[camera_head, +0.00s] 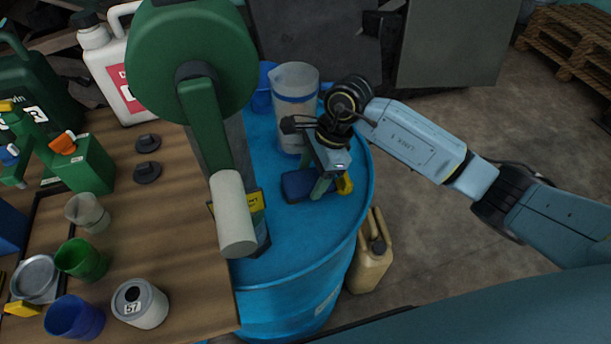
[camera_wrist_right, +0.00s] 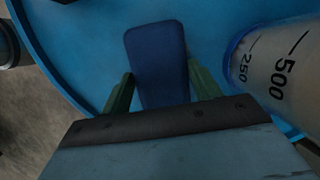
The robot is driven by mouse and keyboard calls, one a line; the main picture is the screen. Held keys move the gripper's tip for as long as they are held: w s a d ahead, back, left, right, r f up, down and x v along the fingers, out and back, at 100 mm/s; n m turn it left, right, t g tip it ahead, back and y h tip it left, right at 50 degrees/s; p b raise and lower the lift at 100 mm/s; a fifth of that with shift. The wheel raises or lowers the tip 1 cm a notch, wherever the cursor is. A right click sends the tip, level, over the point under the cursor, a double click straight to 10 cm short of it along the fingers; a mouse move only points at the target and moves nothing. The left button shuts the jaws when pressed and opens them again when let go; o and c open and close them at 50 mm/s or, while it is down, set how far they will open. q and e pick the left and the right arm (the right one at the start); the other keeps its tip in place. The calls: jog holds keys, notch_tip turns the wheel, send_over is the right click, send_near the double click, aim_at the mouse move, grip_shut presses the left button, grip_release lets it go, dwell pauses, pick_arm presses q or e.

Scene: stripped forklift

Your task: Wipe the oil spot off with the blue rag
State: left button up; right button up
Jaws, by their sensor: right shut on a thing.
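The blue rag (camera_head: 297,185) is a dark blue folded pad at the top of the blue drum (camera_head: 291,236). My right gripper (camera_head: 318,186) is shut on the rag, low over the drum top. In the right wrist view the rag (camera_wrist_right: 157,62) sits between the two green fingers and sticks out ahead of them. I cannot tell whether the rag touches the drum top. I can make out no oil spot in either view; the rag and gripper hide part of the drum top. My left gripper is not in view.
A clear measuring jug (camera_head: 292,112) stands on the drum close to my right gripper. A green hand wheel (camera_head: 193,62) with a pale handle (camera_head: 235,213) rises left of the drum. Cans and cups crowd the wooden table (camera_head: 185,255). A tan jerrycan (camera_head: 371,262) stands beside the drum.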

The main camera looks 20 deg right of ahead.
aim_at(285, 184)
jog(key=shift+d+f, duration=0.3)
jog(key=shift+d, duration=0.55)
jog(key=shift+c, duration=0.4)
jog(key=shift+s+a+b, duration=0.15)
jog(key=shift+a+b, duration=0.25)
jog(key=shift+a, duration=1.2)
jog(key=shift+c, duration=0.4)
jog(key=shift+a+r+b, duration=0.15)
jog(key=shift+a+b, duration=0.05)
jog(key=shift+a, duration=0.9)
jog(key=shift+a+r+b, duration=0.1)
jog(key=shift+a+b, duration=0.05)
jog(key=shift+a, duration=0.95)
jog(key=shift+r, duration=0.1)
jog(key=shift+r+p, duration=1.65)
jog(key=shift+r, duration=1.35)
jog(key=shift+r, duration=0.1)
jog(key=shift+r+p, duration=0.9)
jog(key=shift+r, duration=0.55)
